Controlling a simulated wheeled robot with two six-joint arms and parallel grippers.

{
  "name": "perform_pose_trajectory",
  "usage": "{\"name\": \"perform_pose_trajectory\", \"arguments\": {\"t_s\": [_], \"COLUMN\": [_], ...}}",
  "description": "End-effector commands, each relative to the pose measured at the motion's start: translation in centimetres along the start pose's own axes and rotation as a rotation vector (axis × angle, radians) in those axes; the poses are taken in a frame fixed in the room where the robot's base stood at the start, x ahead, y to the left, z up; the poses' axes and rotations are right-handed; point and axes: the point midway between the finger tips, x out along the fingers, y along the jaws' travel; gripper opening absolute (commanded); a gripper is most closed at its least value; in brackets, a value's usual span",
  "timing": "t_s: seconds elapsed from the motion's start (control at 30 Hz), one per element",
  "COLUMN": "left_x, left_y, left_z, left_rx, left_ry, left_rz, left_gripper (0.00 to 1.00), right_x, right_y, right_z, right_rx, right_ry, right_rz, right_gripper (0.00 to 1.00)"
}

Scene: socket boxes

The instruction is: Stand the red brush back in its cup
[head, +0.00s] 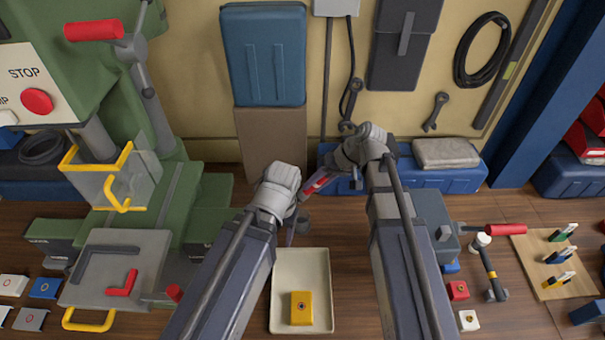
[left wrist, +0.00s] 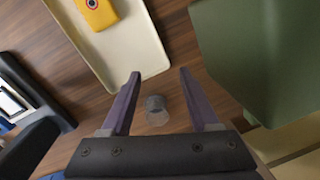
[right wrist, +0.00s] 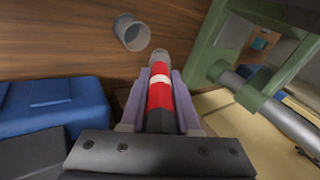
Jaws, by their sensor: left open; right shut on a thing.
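The red brush (right wrist: 160,92), with a white band and a grey end, is clamped lengthwise between the fingers of my right gripper (right wrist: 157,95). In the head view the brush (head: 317,184) slants down to the left from my right gripper (head: 330,176), above the floor. The small grey cup (right wrist: 132,33) shows in the right wrist view, apart from the brush, its mouth visible. In the left wrist view the cup (left wrist: 156,104) shows between and beyond the open, empty fingers of my left gripper (left wrist: 158,95). In the head view my left arm partly hides that area.
A cream tray (head: 285,270) with a yellow box (head: 301,308) lies near my left gripper. A green machine (head: 185,190) stands at the left. A blue case (head: 455,178) lies behind my right arm. Some wooden floor in front of the blue case is clear.

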Motion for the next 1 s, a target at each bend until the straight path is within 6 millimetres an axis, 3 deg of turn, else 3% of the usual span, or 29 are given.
{"name": "perform_pose_trajectory", "arguments": {"t_s": [0.03, 0.33, 0.6, 1.0], "left_x": [-0.5, -3.7, -5.2, -5.0], "left_y": [-0.1, -0.3, -0.5, -0.5], "left_z": [0.0, 0.2, 0.3, 0.3], "left_rx": [0.0, -0.001, -0.002, -0.002], "left_ry": [0.0, 0.0, 0.0, 0.0], "left_rz": [0.0, 0.0, 0.001, 0.001], "left_gripper": [0.68, 1.0, 1.0, 1.0], "right_x": [0.0, 1.0, 0.9, 1.1], "right_y": [-0.4, -2.8, -4.2, -4.2], "right_z": [-0.2, -0.1, -0.4, -0.5], "right_rx": [-0.023, -0.37, -0.628, -0.674], "right_ry": [-0.021, -0.247, -0.335, -0.343], "right_rz": [0.017, 0.281, 0.462, 0.493], "right_gripper": [0.0, 0.0, 0.0, 0.0]}}
